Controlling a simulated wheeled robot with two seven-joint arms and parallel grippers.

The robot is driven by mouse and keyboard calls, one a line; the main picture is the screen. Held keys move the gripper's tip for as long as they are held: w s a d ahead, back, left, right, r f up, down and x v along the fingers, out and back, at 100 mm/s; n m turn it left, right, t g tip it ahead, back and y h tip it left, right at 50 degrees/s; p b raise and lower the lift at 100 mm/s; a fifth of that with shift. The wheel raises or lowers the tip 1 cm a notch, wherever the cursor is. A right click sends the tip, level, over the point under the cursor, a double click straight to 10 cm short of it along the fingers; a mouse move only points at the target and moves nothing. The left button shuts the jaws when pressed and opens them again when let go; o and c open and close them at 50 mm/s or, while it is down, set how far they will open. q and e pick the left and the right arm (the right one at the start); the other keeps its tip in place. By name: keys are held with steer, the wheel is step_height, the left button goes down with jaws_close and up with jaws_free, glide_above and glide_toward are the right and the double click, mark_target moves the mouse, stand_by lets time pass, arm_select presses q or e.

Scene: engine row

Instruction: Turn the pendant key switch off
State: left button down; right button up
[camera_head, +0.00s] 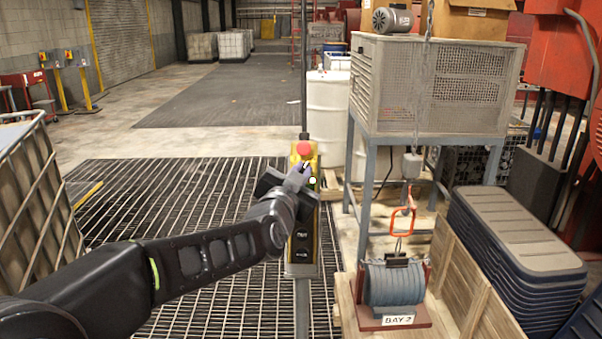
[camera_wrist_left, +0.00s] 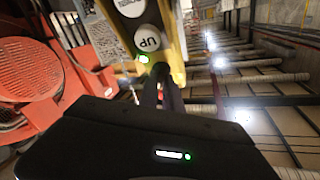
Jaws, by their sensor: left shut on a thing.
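The yellow pendant (camera_head: 303,262) hangs upright in the middle of the head view, with a red button (camera_head: 303,147) near its top and dark buttons lower down. My left gripper (camera_head: 302,174) is at the upper part of the pendant, just below the red button, and is shut on a small part there. The gripper hides most of that part, so I cannot tell which way the key switch points. My right gripper is not in view.
A caged grey unit (camera_head: 430,85) on a steel stand and stacked blue-grey lids (camera_head: 520,225) are further right. A wire cage (camera_head: 45,200) is at left.

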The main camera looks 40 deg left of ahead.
arm_select(q)
steer(key=shift+n, duration=0.3)
steer(key=n+y, duration=0.1)
steer(key=n, duration=0.1)
steer(key=n+g+y, duration=0.1)
steer(key=n, duration=0.2)
steer(key=n+y, duration=0.2)
steer(key=n, duration=0.1)
steer(key=shift+w+d+f+g, duration=0.1)
steer(key=shift+w+d+g, duration=0.05)
steer(key=shift+d+g, duration=0.15)
steer(key=n+g+y, duration=0.1)
steer(key=n, duration=0.2)
steer(key=n+g+y, duration=0.2)
steer(key=n, duration=0.2)
steer(key=shift+w, duration=0.1)
steer(key=shift+n, duration=0.3)
steer(key=c, duration=1.5)
jaws_free()
steer(key=shift+b+v, duration=1)
steer(key=shift+v, duration=2.95)
